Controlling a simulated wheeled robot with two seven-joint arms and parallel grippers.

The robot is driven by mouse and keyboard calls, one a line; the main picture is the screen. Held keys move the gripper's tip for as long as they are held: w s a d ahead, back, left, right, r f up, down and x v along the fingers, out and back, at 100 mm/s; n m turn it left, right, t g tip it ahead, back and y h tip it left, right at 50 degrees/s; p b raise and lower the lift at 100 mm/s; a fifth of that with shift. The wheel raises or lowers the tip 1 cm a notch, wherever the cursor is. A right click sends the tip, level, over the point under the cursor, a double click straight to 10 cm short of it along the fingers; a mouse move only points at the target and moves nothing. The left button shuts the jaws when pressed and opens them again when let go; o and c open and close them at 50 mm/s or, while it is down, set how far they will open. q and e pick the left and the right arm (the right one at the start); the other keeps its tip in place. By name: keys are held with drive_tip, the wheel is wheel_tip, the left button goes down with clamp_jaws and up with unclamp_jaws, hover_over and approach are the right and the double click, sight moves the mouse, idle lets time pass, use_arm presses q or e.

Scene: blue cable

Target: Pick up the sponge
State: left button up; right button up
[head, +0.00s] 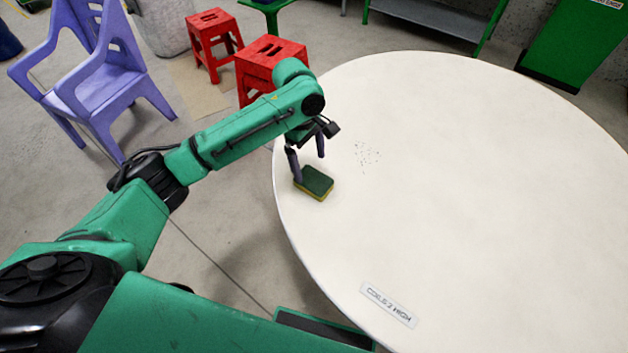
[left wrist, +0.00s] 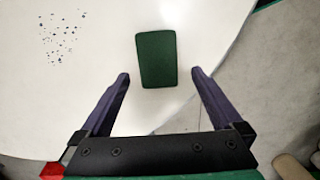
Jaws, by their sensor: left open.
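The sponge (head: 314,183), green on top with a yellow lower layer, lies flat near the left edge of the white round table (head: 480,200). It also shows in the left wrist view (left wrist: 157,59), as a dark green rectangle ahead of the fingertips and roughly midway between their lines. My left gripper (head: 306,164) is open and above the sponge in the head view; its fingers (left wrist: 160,76) are wide apart with nothing between them. Whether a fingertip touches the sponge cannot be told. My right gripper is not in view.
A patch of small dark specks (head: 367,154) lies on the table beside the sponge. A printed label (head: 388,304) is near the table's front edge. Red stools (head: 270,62) and a purple chair (head: 95,85) stand on the floor to the left. The rest of the tabletop is clear.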

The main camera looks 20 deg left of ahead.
sight(314, 180)
use_arm(q)
drive_tip(key=f, duration=0.5)
drive_tip(key=shift+d+f, duration=0.35)
drive_tip(key=shift+d, duration=0.05)
drive_tip(key=shift+f, duration=0.2)
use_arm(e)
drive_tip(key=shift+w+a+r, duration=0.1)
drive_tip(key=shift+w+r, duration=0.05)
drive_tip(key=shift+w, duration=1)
use_arm(q)
drive_tip(key=c, duration=1.1)
wheel_tip(314, 180, up, 20)
drive_tip(key=shift+p, duration=0.9)
drive_tip(key=shift+c, duration=0.3)
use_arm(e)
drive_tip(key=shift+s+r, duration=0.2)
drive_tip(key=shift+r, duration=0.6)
